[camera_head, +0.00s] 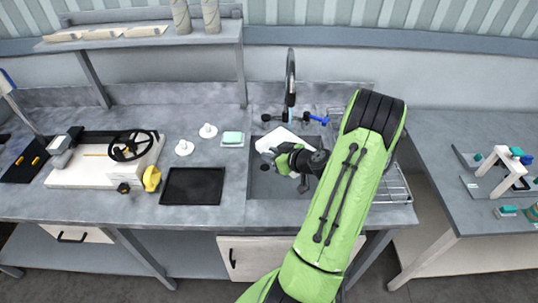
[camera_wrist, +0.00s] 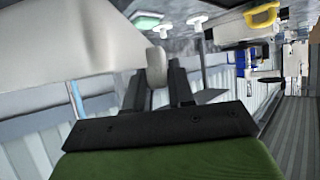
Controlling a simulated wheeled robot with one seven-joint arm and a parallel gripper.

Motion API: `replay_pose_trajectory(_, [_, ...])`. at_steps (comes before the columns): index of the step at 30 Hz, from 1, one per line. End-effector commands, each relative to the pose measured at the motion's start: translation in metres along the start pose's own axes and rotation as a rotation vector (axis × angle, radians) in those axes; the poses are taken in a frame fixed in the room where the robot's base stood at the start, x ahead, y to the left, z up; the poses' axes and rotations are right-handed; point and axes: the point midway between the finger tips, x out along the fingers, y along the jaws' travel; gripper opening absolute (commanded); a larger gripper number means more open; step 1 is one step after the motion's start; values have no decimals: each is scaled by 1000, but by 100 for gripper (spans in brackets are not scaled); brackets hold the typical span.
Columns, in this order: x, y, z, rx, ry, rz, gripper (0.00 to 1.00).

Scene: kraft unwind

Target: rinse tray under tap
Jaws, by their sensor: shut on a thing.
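A white tray (camera_head: 284,135) is over the sink basin (camera_head: 262,185), tilted, under the dark arched tap (camera_head: 291,75). A pale bluish streak shows between the spout and the tray; it looks like running water. A blue tap lever (camera_head: 318,119) sticks out to the right. My gripper (camera_head: 275,154) is shut on the tray's near edge. In the wrist view the tray (camera_wrist: 75,40) fills the upper left, and a rounded part of it sits between my gripper's dark fingers (camera_wrist: 158,80). My gripper hides part of the tray and basin.
A black flat mat (camera_head: 192,186), a green sponge on a white dish (camera_head: 232,138) and two white knobs (camera_head: 208,130) lie left of the sink. A white machine with a black wheel (camera_head: 128,146) stands farther left. A wire rack (camera_head: 393,186) is right of the basin, partly behind my arm.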

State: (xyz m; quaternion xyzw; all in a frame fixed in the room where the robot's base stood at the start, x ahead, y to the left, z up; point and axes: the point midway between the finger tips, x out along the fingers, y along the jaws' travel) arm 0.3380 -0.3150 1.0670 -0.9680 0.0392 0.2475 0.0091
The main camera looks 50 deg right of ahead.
Motion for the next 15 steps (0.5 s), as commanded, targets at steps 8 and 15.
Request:
replay_pose_trajectory(8, [15, 28, -5, -2, 2, -2, 0])
replay_pose_trajectory(15, [29, 52, -5, -3, 2, -1, 0])
